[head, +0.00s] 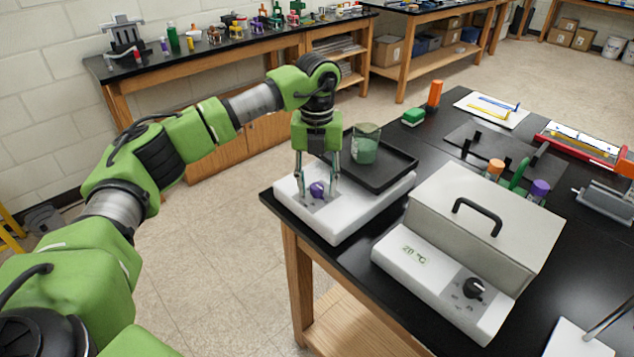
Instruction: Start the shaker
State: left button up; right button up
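The shaker (343,226) is a white box at the near left corner of the black table. It carries a black tray (395,173) with a glass beaker (366,150) of green liquid standing on it. A purple knob (317,189) sits on a grey panel at the shaker's front left. My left gripper (318,188) points down over this panel. Its fingers are apart, one on each side of the knob, with visible gaps, and they partly hide the panel. The knob's exact setting is too small to read. My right gripper is not in view.
A grey-white lidded box (485,215) with a black handle, a "20 °C" display and a black dial stands right of the shaker. Floor is free left of the table.

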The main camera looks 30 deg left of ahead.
pick_arm(q)
grip_shut()
